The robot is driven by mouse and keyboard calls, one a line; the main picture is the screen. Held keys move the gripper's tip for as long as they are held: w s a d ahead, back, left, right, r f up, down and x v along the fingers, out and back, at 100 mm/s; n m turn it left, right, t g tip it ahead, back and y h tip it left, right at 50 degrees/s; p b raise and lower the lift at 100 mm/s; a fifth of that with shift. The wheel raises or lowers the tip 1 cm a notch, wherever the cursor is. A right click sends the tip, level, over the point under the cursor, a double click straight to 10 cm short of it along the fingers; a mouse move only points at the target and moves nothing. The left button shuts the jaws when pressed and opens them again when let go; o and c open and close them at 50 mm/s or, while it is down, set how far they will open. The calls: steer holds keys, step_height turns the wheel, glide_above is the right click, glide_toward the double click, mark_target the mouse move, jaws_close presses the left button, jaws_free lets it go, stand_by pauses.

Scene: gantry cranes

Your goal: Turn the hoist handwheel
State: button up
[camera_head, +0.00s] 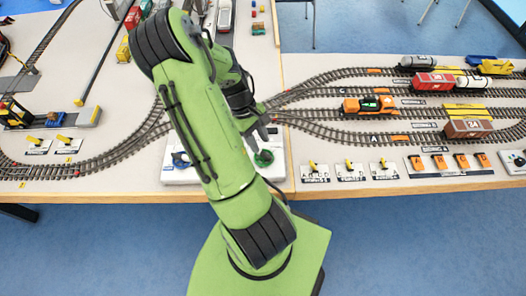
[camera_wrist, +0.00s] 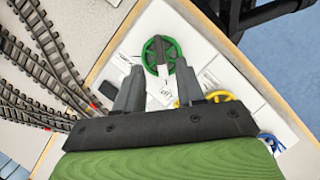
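A green handwheel (camera_wrist: 160,48) with spokes lies on a white panel (camera_wrist: 200,45) in the wrist view, beside a small label that is too small to read surely. It also shows in the head view (camera_head: 263,158) at the table's front edge. A yellow handwheel (camera_wrist: 218,97) and a blue handwheel (camera_wrist: 270,143) are on the same panel. I cannot tell from the labels which one is the hoist wheel. My gripper (camera_wrist: 159,67) is open and empty, its two fingertips apart on either side of the green wheel's near part. I cannot tell whether they touch it.
Model tracks (camera_head: 330,75) carry wagons and an orange locomotive (camera_head: 368,104) to the right. Small yellow levers (camera_head: 348,168) stand along the front edge right of the panel. More track and a loading model (camera_head: 50,115) are at left.

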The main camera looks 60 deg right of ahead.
mark_target(264, 153)
steer(key=x, duration=0.5)
steer(key=shift+b, duration=0.35)
steer(key=shift+c, duration=0.4)
jaws_close()
